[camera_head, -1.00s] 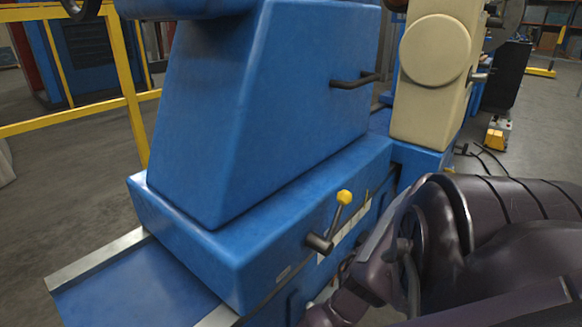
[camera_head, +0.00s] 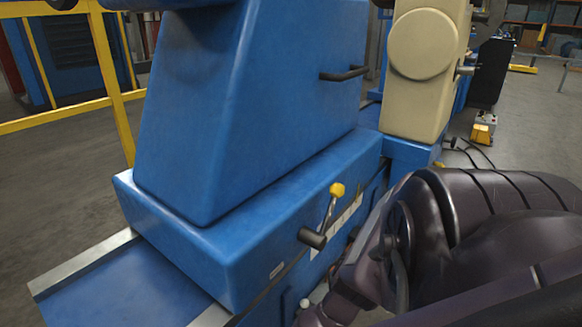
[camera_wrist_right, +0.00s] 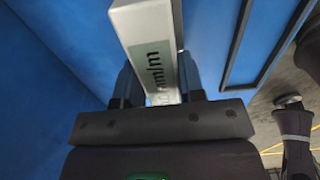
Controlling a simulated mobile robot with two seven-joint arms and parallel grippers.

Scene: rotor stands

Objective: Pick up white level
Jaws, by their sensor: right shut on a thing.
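The white level (camera_wrist_right: 143,18) is a pale bar with a grey label reading mm/m, seen in the right wrist view. My right gripper (camera_wrist_right: 157,82) is shut on it, with one dark finger on each side. In the head view my right arm fills the lower right, and I cannot make out the level or the gripper there. My left gripper is not in view.
A large blue machine (camera_head: 250,110) stands close in front, with a yellow-knobbed lever (camera_head: 325,215) and a black handle (camera_head: 344,74). A cream housing (camera_head: 424,70) is behind it. A yellow rail (camera_head: 60,117) is at the left. Open floor lies at the far right.

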